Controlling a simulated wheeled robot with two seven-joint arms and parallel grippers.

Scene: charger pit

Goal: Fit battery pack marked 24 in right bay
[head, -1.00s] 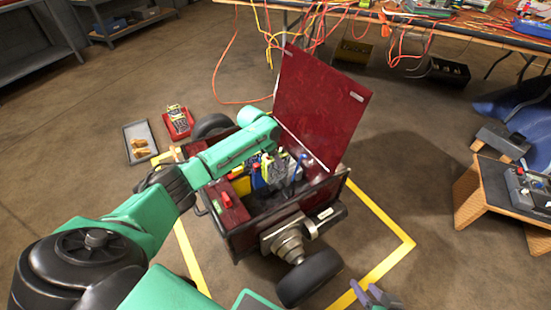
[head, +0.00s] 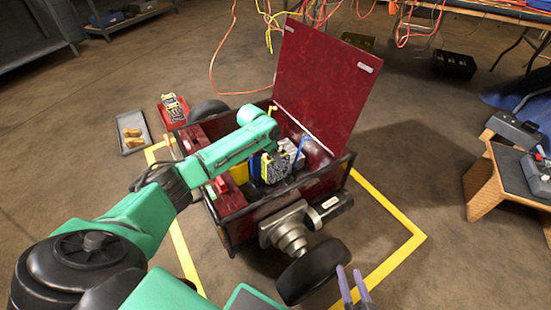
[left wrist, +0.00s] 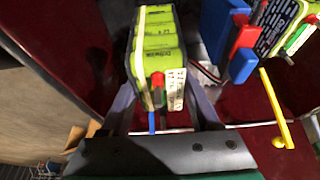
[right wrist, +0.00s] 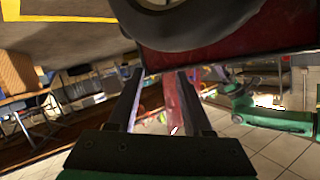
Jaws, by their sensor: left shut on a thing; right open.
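In the head view this gripper is hidden behind my green arm, which reaches into the open red cart (head: 322,95). A labelled yellow-green pack (left wrist: 283,28) sits to the right in the left wrist view, beside a blue part with a red clip (left wrist: 241,50). In the head view a labelled pack (head: 276,167) shows inside the cart. My right gripper (head: 353,282) is open and empty.
A red tray (head: 173,117) with dark-and-yellow packs and a grey tray (head: 133,141) lie left of the cart. A wooden stand (head: 479,187) is at right. Yellow tape surrounds the cart on open floor.

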